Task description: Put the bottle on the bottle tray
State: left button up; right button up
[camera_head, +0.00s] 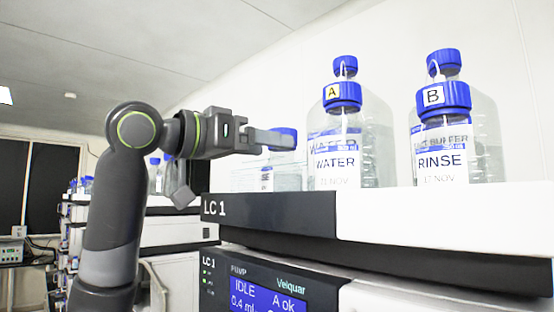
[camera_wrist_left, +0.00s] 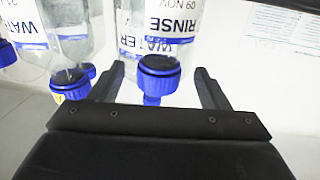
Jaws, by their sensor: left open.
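My left gripper (camera_head: 275,138) reaches in from the left at cap height, in front of a clear bottle (camera_head: 283,177) with a blue cap, and partly hides it. In the left wrist view, my open left gripper (camera_wrist_left: 159,72) has a finger on each side of a blue-capped bottle (camera_wrist_left: 160,78) whose label reads RINSE 09 NOV. I cannot tell whether the fingers touch it. Bottle A, WATER (camera_head: 340,165), and bottle B, RINSE (camera_head: 440,160), stand upright to the right on top of the LC 1 unit. The tray's black-and-white front edge (camera_head: 270,215) runs below them. My right gripper is not in view.
The LC 1 pump panel (camera_head: 265,295) with its lit display is below the tray edge. More instrument stacks with blue-capped bottles (camera_head: 80,185) stand at the far left. Other blue-capped bottles (camera_wrist_left: 72,82) are close to the left finger in the left wrist view.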

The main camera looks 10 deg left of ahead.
pick_arm(q)
jog(key=b+v, duration=0.4)
jog(key=v, duration=0.4)
jog(key=shift+a, duration=0.25)
jog(key=shift+s, duration=0.15)
